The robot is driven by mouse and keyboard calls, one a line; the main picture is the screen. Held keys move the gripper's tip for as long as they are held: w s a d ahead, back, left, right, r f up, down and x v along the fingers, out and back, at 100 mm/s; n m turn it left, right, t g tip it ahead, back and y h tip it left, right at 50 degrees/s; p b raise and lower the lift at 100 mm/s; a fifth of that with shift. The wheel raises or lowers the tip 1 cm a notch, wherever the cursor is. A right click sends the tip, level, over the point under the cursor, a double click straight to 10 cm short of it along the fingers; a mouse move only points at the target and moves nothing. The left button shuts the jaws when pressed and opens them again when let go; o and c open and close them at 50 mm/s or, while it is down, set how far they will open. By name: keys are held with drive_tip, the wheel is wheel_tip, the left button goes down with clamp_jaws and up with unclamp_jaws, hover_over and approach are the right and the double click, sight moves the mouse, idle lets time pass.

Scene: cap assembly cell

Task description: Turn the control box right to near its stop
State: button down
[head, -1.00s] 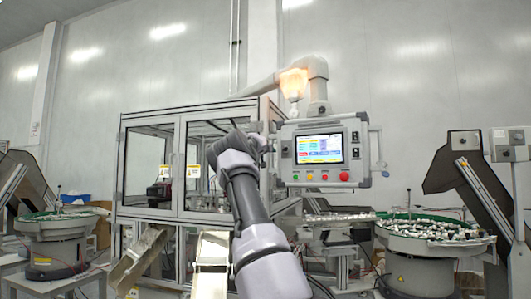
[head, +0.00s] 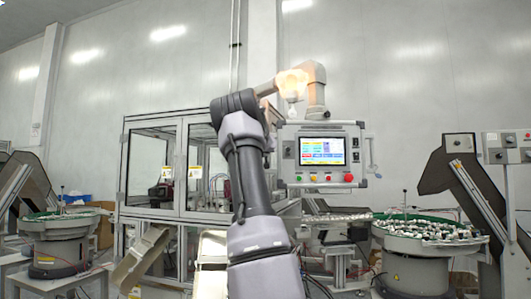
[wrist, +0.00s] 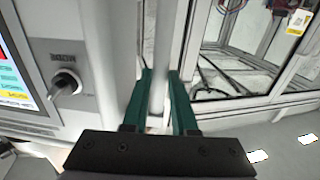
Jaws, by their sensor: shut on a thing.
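The control box (head: 354,178) hangs from an overhead arm, its lit screen, coloured buttons and knob facing me. In the wrist view the control box (wrist: 88,50) fills the left side, with a black knob (wrist: 65,83) and part of the screen. My gripper (wrist: 160,76) has two green fingers closed on a grey upright handle bar (wrist: 160,45) beside the box's edge. In the head view my arm hides the fingers and the grip at the box's left side. The box's other handle (head: 373,155) shows free on its right.
A framed glass cabinet (head: 150,213) stands behind and left of the box. A bowl feeder (head: 425,245) with a green rim is at the right, another (head: 58,245) at the left. A metal chute (head: 142,258) stands low in front of the cabinet.

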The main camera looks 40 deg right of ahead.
drive_tip(key=s+a, duration=0.1)
drive_tip(key=s, duration=0.5)
drive_tip(key=shift+a, duration=0.15)
idle(0.3)
drive_tip(key=c, duration=1)
unclamp_jaws()
drive_tip(key=shift+w+a, duration=0.15)
drive_tip(key=shift+w, duration=0.05)
